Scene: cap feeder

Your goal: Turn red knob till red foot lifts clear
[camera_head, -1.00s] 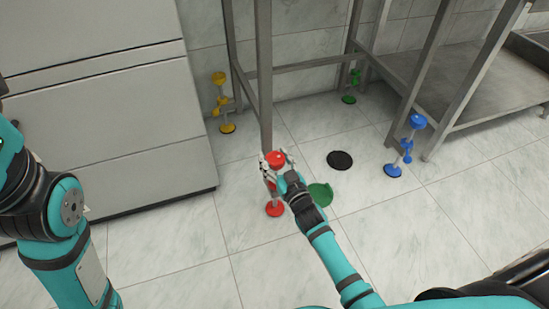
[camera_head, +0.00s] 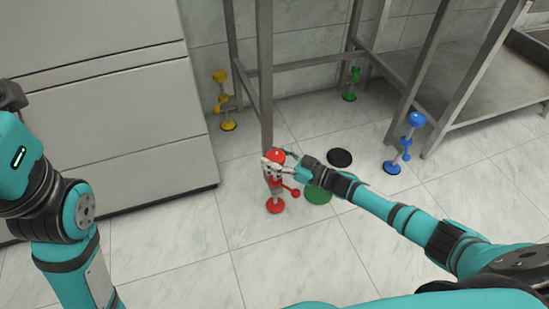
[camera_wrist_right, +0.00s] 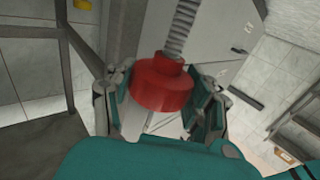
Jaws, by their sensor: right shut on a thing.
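The red knob (camera_head: 275,156) sits at the top of the red foot assembly, by the table's front leg. The round red foot (camera_head: 275,207) is below it, at the floor; I cannot tell whether there is a gap under it. A small red side piece (camera_head: 294,192) sticks out to the right between them. My right gripper (camera_head: 272,167) is shut on the red knob, reaching in from the right. In the right wrist view the red knob (camera_wrist_right: 162,84) lies between the two fingers, with a threaded rod (camera_wrist_right: 182,30) beyond it. My left gripper is out of view.
Yellow (camera_head: 222,103), green (camera_head: 350,85) and blue (camera_head: 403,145) foot assemblies stand at the other legs. A green disc (camera_head: 318,196) and a black disc (camera_head: 339,158) lie on the floor. A grey cabinet (camera_head: 110,120) stands left. The front floor is clear.

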